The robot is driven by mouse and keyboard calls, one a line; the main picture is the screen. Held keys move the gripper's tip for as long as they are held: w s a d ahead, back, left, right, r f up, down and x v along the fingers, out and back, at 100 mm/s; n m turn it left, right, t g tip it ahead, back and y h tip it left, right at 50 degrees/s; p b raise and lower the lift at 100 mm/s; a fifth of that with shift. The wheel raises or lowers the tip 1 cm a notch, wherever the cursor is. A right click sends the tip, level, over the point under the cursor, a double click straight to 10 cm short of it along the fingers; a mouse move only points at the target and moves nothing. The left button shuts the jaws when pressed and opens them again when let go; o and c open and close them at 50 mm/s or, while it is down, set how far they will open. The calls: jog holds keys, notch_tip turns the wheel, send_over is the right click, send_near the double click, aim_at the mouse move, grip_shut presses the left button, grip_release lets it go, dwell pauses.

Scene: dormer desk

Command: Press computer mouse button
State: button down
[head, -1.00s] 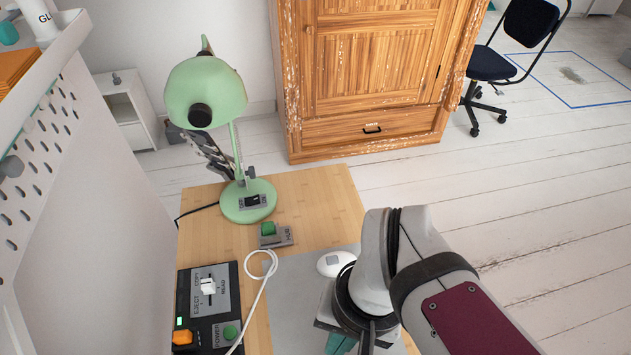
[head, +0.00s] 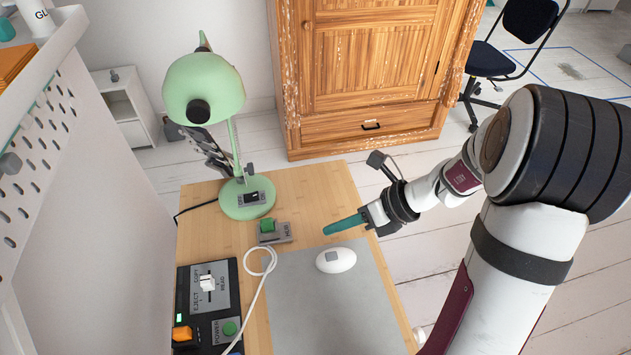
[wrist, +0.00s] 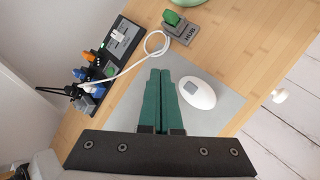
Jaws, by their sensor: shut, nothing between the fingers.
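The computer mouse (head: 337,260) is a white oval with a small grey square button (head: 332,256) on its top. It lies on the grey mat (head: 335,310) on the wooden desk. In the wrist view the mouse (wrist: 197,93) is just right of my gripper's fingers. My gripper (head: 326,231), with green fingers, is shut and empty. In the head view it shows behind the mouse, pointing left, apart from it. In the wrist view the two green fingers (wrist: 160,73) lie side by side. Nothing hides the mouse or its button.
A control panel (head: 208,305) lies at the desk's left edge. A green lamp (head: 248,198) stands at the back. The mat's front is clear.

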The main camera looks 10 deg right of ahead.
aim_at(337, 257)
jog(key=shift+w+d+f+m, duration=0.3)
jog(key=shift+d+m, duration=0.1)
jog(key=shift+m, duration=0.1)
jog(key=shift+f, duration=4.4)
jog(key=shift+f, duration=0.45)
jog(key=shift+f, duration=0.35)
jog(key=shift+r, duration=0.8)
